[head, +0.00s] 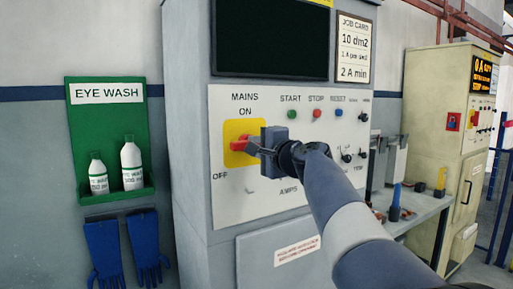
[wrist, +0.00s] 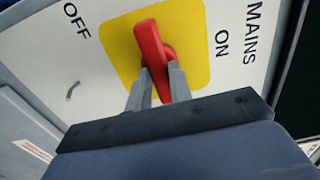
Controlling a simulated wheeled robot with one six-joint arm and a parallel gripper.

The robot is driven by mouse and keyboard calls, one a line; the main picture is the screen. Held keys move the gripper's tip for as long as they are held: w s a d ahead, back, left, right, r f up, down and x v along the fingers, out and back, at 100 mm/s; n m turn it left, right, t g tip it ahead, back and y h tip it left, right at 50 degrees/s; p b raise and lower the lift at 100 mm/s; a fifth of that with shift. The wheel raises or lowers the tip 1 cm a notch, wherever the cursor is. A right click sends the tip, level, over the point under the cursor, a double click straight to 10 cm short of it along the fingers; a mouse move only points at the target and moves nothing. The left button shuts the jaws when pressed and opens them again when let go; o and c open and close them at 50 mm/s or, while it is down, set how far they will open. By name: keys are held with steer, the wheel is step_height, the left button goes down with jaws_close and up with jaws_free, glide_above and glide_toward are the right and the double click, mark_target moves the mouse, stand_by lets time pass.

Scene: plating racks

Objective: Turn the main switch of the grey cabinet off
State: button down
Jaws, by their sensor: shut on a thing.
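The grey cabinet (head: 187,150) stands in the middle of the head view. Its main switch has a yellow square plate (head: 232,157) and a red handle (head: 241,143), with ON above and OFF at lower left. In the wrist view the red handle (wrist: 150,45) lies lengthwise, its free end pointing to the panel's left and slightly down, on the OFF side. My gripper (wrist: 159,82) is shut on the red handle, one finger on each side. In the head view my gripper (head: 254,146) hides the right part of the switch.
START, STOP and RESET buttons (head: 316,114) and several knobs sit right of the switch. An eye wash station (head: 110,110) with two bottles and blue gloves hangs at left. A bench (head: 405,212) and a cream cabinet (head: 423,100) stand at right.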

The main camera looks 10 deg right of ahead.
steer(key=c, duration=1.3)
jaws_free()
steer(key=shift+s, duration=0.1)
steer(key=b+v, duration=0.2)
steer(key=v, duration=0.8)
steer(key=shift+s+d+b, duration=0.15)
steer(key=shift+s+b, duration=0.15)
steer(key=shift+b, duration=0.1)
